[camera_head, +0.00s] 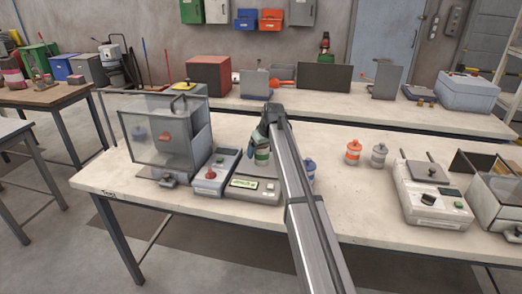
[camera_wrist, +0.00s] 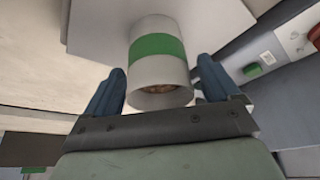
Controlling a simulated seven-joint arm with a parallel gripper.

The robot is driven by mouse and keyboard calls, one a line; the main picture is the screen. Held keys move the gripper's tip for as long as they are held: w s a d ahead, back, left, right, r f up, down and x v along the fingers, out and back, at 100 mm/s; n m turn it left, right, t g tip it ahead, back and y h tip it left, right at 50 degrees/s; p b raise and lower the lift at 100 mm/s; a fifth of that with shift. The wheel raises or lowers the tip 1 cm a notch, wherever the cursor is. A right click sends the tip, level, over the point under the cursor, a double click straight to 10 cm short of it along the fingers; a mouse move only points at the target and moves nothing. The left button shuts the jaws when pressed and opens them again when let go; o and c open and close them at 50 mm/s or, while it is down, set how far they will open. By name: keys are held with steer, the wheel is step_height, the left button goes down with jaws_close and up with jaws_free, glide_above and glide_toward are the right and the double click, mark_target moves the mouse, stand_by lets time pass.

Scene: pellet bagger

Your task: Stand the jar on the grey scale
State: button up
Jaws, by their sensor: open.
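The jar (camera_head: 262,156), pale with a green band, is upright at the plate of the grey scale (camera_head: 264,184), which has a lit green display. In the wrist view the jar (camera_wrist: 158,62) shows its open mouth with brown contents, and its far end meets the scale's grey plate (camera_wrist: 85,30). My gripper (camera_head: 263,143) is at the jar from above. In the wrist view its blue fingers (camera_wrist: 160,85) are apart, one on each side of the jar, with a gap visible at the left finger. My arm hides part of the scale's right side.
A device with a red button (camera_head: 210,178) stands close left of the scale, beside a clear-walled box (camera_head: 150,145). A blue jar (camera_head: 309,170) is just right of my arm; orange (camera_head: 353,152) and grey (camera_head: 379,155) jars stand farther right. Bench between them and the cream device (camera_head: 435,195) is clear.

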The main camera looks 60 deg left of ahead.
steer(key=shift+r, duration=0.1)
steer(key=v, duration=1.2)
